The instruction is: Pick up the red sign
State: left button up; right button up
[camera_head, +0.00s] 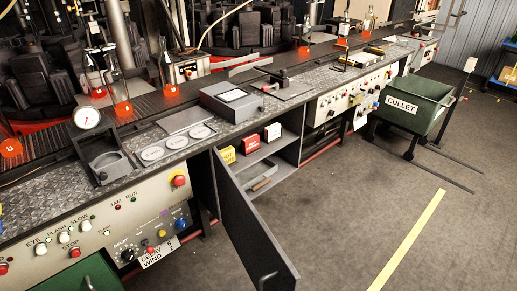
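A small red sign (250,144) with pale lettering stands on the upper shelf (266,152) of the open cabinet under the workbench. It is between a yellow sign (228,155) on its left and a white sign (272,132) on its right. The lettering is too small to read. Neither of my grippers is in view.
The dark cabinet door (252,228) stands open into the floor space in front. A tray (263,176) lies on the lower shelf. The green CULLET cart (415,108) stands to the right. The grey floor (350,190) between door and cart is clear, with a yellow line (408,243).

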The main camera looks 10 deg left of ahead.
aim_at(250, 144)
jog(key=i+l+u, duration=0.15)
jog(key=l+u, duration=0.25)
jog(key=l, duration=0.55)
jog(key=l+u, duration=0.35)
jog(key=l, duration=0.55)
jog(key=i+l+u, duration=0.35)
jog(key=l, duration=0.3)
jog(key=i+l+u, duration=0.15)
jog(key=i+l, duration=0.15)
jog(key=i+l+u, duration=0.15)
jog(key=l, duration=0.3)
jog(key=i+l+u, duration=0.2)
jog(key=l, duration=0.25)
jog(key=i+l+u, duration=0.1)
jog(key=i+l, duration=0.25)
jog(key=i+l+u, duration=0.1)
jog(key=i+l, duration=0.2)
jog(key=l, duration=0.25)
